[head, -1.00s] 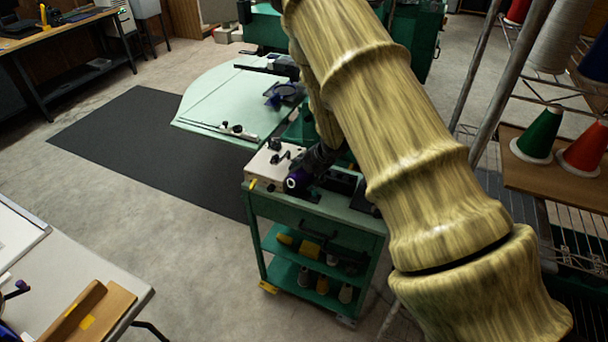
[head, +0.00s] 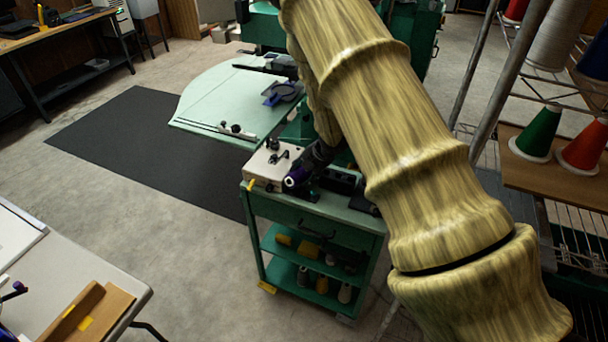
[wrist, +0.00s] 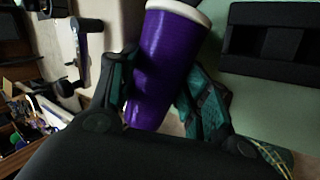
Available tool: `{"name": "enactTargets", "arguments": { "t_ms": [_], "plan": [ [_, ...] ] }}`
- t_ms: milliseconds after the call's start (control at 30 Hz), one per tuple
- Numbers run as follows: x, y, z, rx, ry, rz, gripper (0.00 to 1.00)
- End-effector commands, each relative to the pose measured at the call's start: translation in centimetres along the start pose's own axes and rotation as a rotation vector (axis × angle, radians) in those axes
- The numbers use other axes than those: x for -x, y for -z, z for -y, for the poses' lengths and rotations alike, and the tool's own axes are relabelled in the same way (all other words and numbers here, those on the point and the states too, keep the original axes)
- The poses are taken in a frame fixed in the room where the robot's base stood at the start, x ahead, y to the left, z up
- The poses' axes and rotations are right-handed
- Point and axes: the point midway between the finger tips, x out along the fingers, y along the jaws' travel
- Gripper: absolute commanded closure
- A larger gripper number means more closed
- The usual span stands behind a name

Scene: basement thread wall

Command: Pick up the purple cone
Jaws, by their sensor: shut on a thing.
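The purple cone (wrist: 165,55) is a purple thread cone with a pale rim at its wide end, seen large in the wrist view. My gripper (wrist: 152,95) has its dark and teal fingers on both sides of the cone and is shut on it. In the head view the cone (head: 297,177) shows as a small purple shape with a white end above the top of the green cart (head: 318,208). My arm hides part of the area behind it. Whether the cone touches the cart top cannot be told.
A white box with black fittings (head: 262,167) sits on the cart top beside the cone. A black holder (wrist: 275,40) lies close to it in the wrist view. Green (head: 536,134) and orange (head: 584,147) cones stand on a rack shelf at right. Open floor lies left of the cart.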

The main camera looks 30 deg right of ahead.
Motion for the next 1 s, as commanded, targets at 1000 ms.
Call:
{"name": "enactTargets", "arguments": {
  "t_ms": [1000],
  "plan": [
    [8.3,10.4,6.3,0.001,-0.001,0.001,0.84]
  ]
}}
